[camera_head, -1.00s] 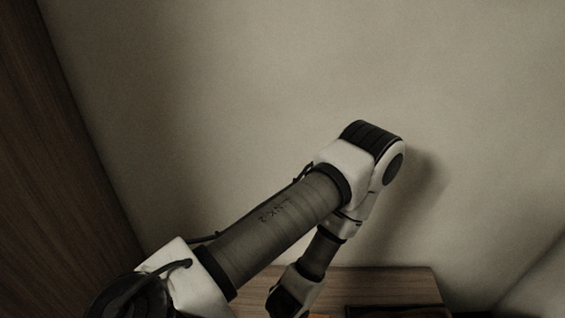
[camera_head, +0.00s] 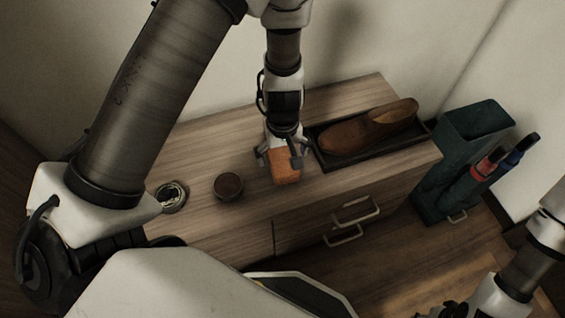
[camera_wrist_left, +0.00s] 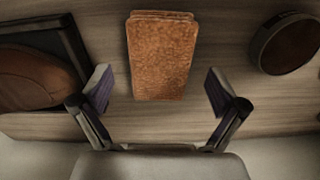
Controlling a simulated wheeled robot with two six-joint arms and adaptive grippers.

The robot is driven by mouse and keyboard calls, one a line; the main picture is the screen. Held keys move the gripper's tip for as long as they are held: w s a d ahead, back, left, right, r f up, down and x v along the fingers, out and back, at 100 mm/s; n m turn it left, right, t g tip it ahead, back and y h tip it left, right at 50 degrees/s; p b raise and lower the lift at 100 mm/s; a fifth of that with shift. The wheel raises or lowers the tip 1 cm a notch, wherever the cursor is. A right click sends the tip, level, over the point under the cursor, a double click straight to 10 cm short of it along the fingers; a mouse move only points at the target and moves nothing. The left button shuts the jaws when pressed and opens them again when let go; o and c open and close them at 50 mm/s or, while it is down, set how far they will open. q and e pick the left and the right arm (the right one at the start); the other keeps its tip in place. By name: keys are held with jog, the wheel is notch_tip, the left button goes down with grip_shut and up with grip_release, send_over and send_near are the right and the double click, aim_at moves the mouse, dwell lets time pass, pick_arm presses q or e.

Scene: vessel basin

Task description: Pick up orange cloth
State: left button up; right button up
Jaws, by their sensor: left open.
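The orange cloth (camera_head: 285,168) lies folded on the wooden cabinet top, left of the shoe tray. My left gripper (camera_head: 283,155) is above it, pointing down, with its fingers spread to either side. In the left wrist view the folded cloth (camera_wrist_left: 160,55) lies ahead of and between the two open fingertips (camera_wrist_left: 160,90), touching neither. The jaws are empty. In the head view the gripper hides the far part of the cloth. The lower right corner of the head view shows part of my right arm; its gripper cannot be made out clearly.
A brown shoe (camera_head: 368,130) sits in a black tray (camera_head: 335,163) right of the cloth. A round dark tin (camera_head: 228,186) and a small round dish (camera_head: 172,196) stand to the left. Drawer handles (camera_head: 357,211) project in front. A dark green bin (camera_head: 470,130) stands at right.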

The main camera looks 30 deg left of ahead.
pick_arm(q)
notch_tip(320, 180, down, 3)
jog(key=shift+b, duration=0.5)
jog(key=shift+r, duration=0.15)
pick_arm(e)
jog(key=shift+f, duration=0.95)
pick_arm(q)
jog(key=c, duration=1)
jog(key=shift+c, duration=0.2)
